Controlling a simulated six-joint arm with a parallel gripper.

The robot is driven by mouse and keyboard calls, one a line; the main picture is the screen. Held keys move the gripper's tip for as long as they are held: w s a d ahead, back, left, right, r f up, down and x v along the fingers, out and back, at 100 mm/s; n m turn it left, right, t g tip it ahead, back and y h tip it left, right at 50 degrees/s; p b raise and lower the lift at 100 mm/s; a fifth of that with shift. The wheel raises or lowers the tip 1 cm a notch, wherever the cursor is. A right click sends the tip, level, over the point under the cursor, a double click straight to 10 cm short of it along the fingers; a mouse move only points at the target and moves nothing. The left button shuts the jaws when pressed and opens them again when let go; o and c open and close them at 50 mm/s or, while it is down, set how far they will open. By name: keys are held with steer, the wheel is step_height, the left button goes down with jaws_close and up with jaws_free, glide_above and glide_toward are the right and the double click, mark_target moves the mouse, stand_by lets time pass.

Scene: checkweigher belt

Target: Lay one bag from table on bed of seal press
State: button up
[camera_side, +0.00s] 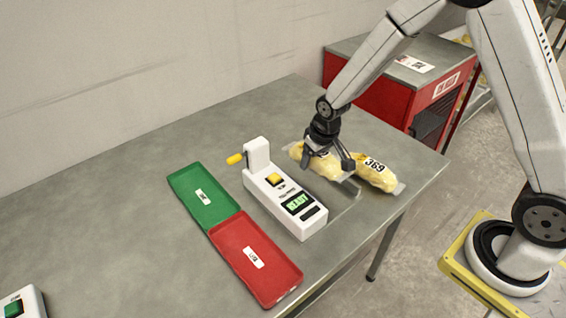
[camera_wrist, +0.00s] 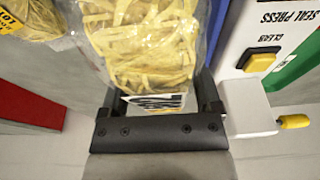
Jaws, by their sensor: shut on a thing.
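My gripper (camera_side: 328,160) points down and is shut on a clear bag of yellow chips or pasta (camera_side: 321,167), with one finger on each side of it. In the wrist view the bag (camera_wrist: 140,45) fills the space between the fingers, its printed label partly hidden by the gripper. I cannot tell whether the bag still touches the surface below. A second bag (camera_side: 374,172), marked 369, lies just to its right. The white seal press (camera_side: 284,203), its screen reading READY, stands to the left of the held bag. A grey metal strip (camera_side: 347,207), perhaps its bed, shows along the press's right side.
A green tray (camera_side: 203,196) and a red tray (camera_side: 255,258) lie left of the press. The press's yellow handle (camera_wrist: 293,121) juts out near my gripper. A red cabinet (camera_side: 395,80) stands behind the table. The table's left part is mostly clear.

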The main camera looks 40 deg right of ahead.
steer(key=shift+s+x, duration=0.2)
steer(key=shift+x, duration=0.65)
steer(key=shift+s+x, duration=0.2)
steer(key=shift+x, duration=0.65)
steer(key=shift+f, duration=0.15)
steer(key=o, duration=1.3)
steer(key=shift+w+r+v, duration=0.1)
steer(key=shift+w+v, duration=0.25)
steer(key=shift+v, duration=1.1)
steer(key=shift+w+r+v, duration=0.1)
steer(key=shift+w+v, duration=0.2)
steer(key=shift+v, duration=1.2)
steer(key=shift+w+r+v, duration=0.1)
steer(key=shift+w+v, duration=0.25)
steer(key=shift+v, duration=1.1)
steer(key=shift+f, duration=0.1)
steer(key=shift+s, duration=0.1)
